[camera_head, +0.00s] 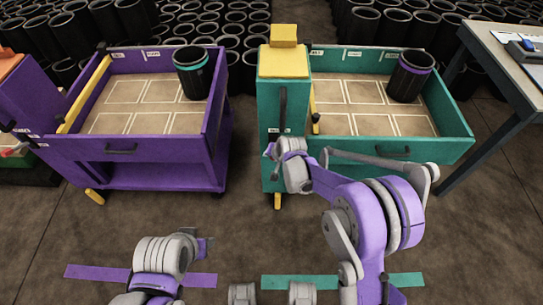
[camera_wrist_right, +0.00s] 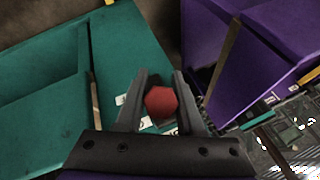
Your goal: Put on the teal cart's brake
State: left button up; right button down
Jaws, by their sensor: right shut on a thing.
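The teal cart (camera_head: 400,146) stands right of centre in the head view, with a tall post (camera_head: 268,95) at its left end. A black handle shows on the post, and a yellow pedal (camera_head: 277,201) hangs at its foot. My right gripper (camera_head: 270,153) is at the front of the post, below the black handle. In the right wrist view, its fingers close on a red knob (camera_wrist_right: 161,102), with the teal cart's panels (camera_wrist_right: 120,65) behind and to the left. The knob's stem is hidden. My left gripper (camera_head: 207,247) is low in the head view, away from both carts; its jaw opening is unclear.
A purple cart (camera_head: 150,178) stands left of the teal one, with a narrow gap between. Each cart carries a black sleeve. Many black sleeves stand behind. A table (camera_head: 503,60) is at the right. Purple and teal strips (camera_head: 272,282) mark the open floor in front.

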jog(key=shift+w+r, duration=0.1)
jog(key=c, duration=0.5)
grip_release()
jog(key=p+v, duration=0.1)
jog(key=v, duration=0.9)
jog(key=shift+s+d+r+p, duration=0.1)
jog(key=shift+s+r+p, duration=0.2)
jog(key=shift+p, duration=0.1)
